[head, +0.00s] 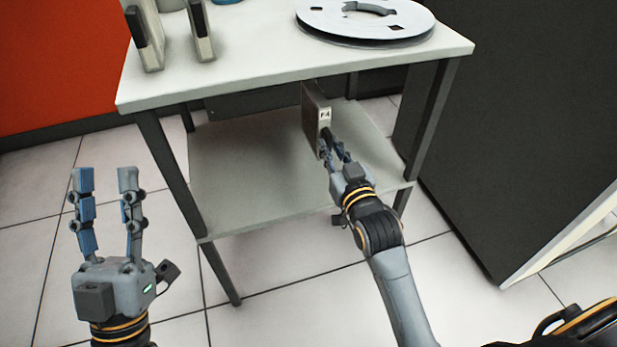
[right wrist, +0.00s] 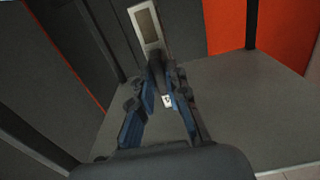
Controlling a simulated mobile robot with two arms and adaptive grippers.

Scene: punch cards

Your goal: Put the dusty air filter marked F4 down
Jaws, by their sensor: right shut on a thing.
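The air filter marked F4 (head: 314,112) is a thin upright grey panel with a white label, over the lower shelf (head: 250,185) of the table. My right gripper (head: 333,148) is shut on its dark handle. In the right wrist view the filter (right wrist: 148,25) shows beyond the fingers (right wrist: 160,100), with the lower shelf (right wrist: 240,100) around it. I cannot tell whether its bottom edge touches the shelf. My left gripper (head: 104,180) is open and empty over the floor at the left.
The table top (head: 270,70) is above the shelf and bears a white reel (head: 330,22) and two similar panels (head: 150,50) at the left. Table legs (head: 165,165) flank the shelf. A dark cabinet (head: 520,130) stands at the right. Much of the lower shelf is bare.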

